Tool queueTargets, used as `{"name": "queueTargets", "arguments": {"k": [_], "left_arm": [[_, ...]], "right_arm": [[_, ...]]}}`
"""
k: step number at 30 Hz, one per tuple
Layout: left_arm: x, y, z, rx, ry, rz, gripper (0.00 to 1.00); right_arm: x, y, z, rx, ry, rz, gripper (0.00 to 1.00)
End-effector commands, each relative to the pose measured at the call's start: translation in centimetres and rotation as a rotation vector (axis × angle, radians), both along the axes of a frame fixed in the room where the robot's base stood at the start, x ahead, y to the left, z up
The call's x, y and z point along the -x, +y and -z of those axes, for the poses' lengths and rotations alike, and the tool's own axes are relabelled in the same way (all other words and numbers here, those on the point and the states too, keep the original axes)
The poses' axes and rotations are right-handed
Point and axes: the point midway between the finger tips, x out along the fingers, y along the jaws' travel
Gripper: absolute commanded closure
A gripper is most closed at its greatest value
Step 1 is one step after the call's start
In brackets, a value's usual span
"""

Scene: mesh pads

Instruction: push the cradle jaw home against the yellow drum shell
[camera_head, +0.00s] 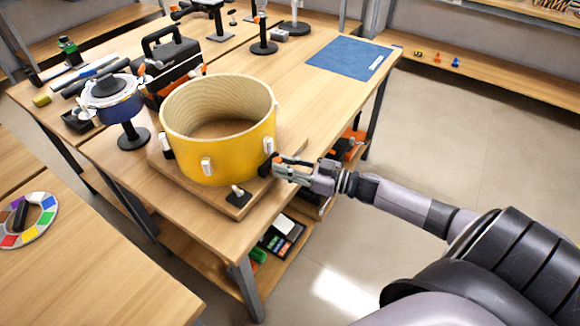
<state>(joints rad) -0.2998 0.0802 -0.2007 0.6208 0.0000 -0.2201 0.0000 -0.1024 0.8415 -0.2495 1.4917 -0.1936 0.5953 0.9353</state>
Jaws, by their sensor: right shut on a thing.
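The yellow drum shell (232,160) stands upright, open end up, on a wooden cradle board (190,190) at the table's near corner. White lugs sit around its side. My right gripper (279,170) reaches in from the right, at the shell's lower right side. It is shut on the dark cradle jaw (265,168), which is mostly hidden by the fingers and very small here. The jaw is close beside the shell; I cannot tell whether they touch. A small black clamp (237,195) sits on the board's front corner. My left gripper is not in view.
A small blue drum on a stand (115,105) and a black toolbox (172,65) stand left of and behind the shell. A blue mat (348,58) lies at the back right. A colour wheel (27,222) lies on another table. Floor right of the table is clear.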

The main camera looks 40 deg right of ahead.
Motion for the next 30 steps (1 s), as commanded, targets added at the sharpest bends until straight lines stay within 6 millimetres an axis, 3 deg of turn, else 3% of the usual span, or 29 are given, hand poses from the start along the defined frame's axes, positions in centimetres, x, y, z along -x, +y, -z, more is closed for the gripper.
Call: {"name": "queueTargets", "arguments": {"k": [6, 7, 14, 24, 30], "left_arm": [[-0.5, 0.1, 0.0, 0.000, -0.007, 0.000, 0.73], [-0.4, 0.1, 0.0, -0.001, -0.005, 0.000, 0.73], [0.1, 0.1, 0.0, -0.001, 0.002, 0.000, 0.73], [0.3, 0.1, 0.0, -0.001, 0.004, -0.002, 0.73], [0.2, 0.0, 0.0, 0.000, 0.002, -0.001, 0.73]], "right_arm": [[-0.3, -0.4, -0.2, 0.008, -0.007, 0.008, 1.00], [-0.3, -0.4, -0.3, 0.008, -0.007, 0.008, 0.74], [-0.2, -0.2, -0.2, 0.005, -0.003, 0.005, 0.58], [0.0, -0.2, 0.0, 0.003, -0.001, 0.003, 0.57], [1.7, -1.4, 0.1, 0.002, 0.003, 0.004, 0.57]]}}
